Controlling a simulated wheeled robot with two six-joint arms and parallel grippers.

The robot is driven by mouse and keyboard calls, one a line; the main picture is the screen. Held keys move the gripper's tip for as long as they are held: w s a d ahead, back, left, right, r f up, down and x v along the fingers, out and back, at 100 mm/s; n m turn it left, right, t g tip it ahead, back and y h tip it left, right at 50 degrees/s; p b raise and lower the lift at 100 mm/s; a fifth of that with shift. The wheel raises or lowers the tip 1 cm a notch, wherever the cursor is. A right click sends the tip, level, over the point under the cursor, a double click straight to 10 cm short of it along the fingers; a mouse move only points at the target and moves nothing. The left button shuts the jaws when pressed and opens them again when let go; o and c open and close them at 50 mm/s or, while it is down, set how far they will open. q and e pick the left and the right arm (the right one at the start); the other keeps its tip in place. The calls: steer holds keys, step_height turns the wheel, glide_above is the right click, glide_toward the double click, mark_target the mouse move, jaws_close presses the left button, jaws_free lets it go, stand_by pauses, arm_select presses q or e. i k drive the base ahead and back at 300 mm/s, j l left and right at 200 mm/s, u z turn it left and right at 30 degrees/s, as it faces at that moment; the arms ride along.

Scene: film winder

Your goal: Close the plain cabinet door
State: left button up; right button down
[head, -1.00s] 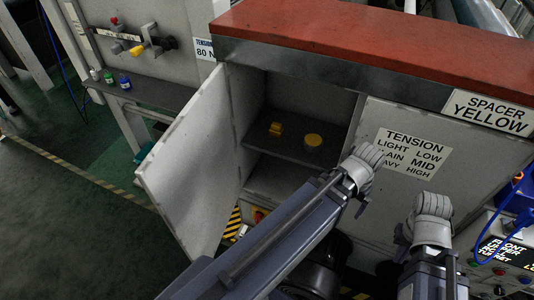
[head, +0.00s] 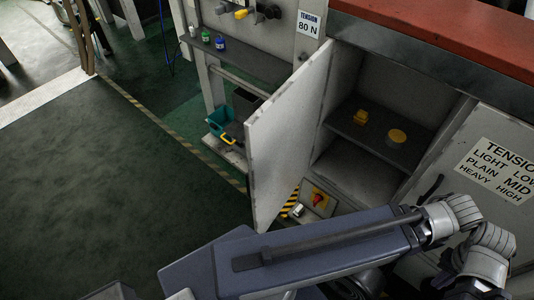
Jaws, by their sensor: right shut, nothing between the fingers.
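The plain cabinet door (head: 288,138) is a pale grey panel, hinged at its right edge in the picture and standing wide open toward the left. The cabinet opening beside it shows a dark shelf (head: 350,132) with two yellow items on it. My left gripper (head: 462,212) and my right gripper (head: 494,242) are close together at the lower right, in front of the closed neighbouring door, apart from the plain door. My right gripper is shut and empty. The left fingers are too unclear to tell. My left forearm crosses below the door's lower corner.
The neighbouring door (head: 463,150) with the tension sign is shut. A red worktop (head: 450,30) runs above. A teal bin (head: 220,122) stands left of the open door, under a ledge (head: 235,62) with small bottles. The green floor at left is clear.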

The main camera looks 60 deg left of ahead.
mark_target(279, 136)
steer(key=k+j, duration=0.35)
steer(key=j, duration=0.15)
steer(key=k+j, duration=0.75)
steer(key=j, duration=0.25)
steer(key=k+j, duration=0.15)
steer(key=j, duration=0.15)
steer(key=k+j, duration=0.15)
steer(key=k+j+u, duration=0.1)
steer(key=j, duration=0.3)
steer(key=i+z, duration=0.1)
